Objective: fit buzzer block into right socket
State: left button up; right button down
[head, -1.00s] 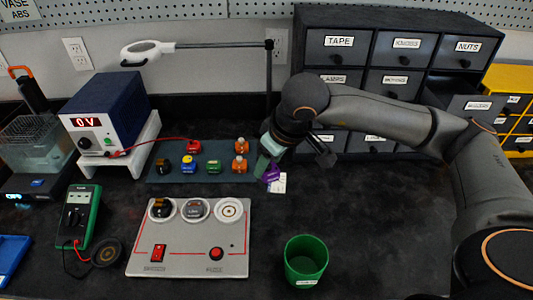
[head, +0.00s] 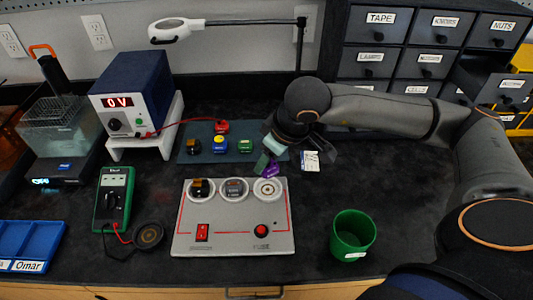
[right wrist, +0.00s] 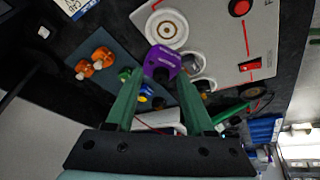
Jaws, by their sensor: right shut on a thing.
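My right gripper (head: 268,157) is shut on a purple block (head: 269,171), which I take to be the buzzer block. The block also shows in the right wrist view (right wrist: 162,62), between the green fingertips. It is held just behind the right socket (head: 267,189), a white ring on the grey board (head: 235,243); that socket looks empty. The ring also shows in the right wrist view (right wrist: 167,28). I cannot tell the block's height above the board. The left (head: 200,188) and middle (head: 233,188) sockets hold blocks. My left gripper is not in view.
Behind the board, a dark mat (head: 187,155) carries red, yellow, blue and green blocks; orange blocks (right wrist: 103,57) show in the right wrist view. A green cup (head: 352,235) stands right of the board, a multimeter (head: 114,199) left. Drawers (head: 428,45) stand behind.

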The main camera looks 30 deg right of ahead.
aim_at(271, 168)
jog(key=shift+f+b, duration=0.55)
jog(key=shift+f, duration=0.3)
notch_tip(271, 168, down, 3)
jog(key=shift+r+b, duration=0.15)
jog(key=shift+b, duration=0.7)
jog(key=shift+f+b, duration=0.4)
jog(key=shift+f, duration=0.35)
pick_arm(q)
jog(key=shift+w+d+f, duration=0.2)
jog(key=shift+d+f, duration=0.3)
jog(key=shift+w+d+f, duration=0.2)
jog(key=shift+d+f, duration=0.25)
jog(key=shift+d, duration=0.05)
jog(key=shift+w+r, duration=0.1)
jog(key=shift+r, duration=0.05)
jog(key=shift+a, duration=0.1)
pick_arm(e)
jog(key=shift+b, duration=0.3)
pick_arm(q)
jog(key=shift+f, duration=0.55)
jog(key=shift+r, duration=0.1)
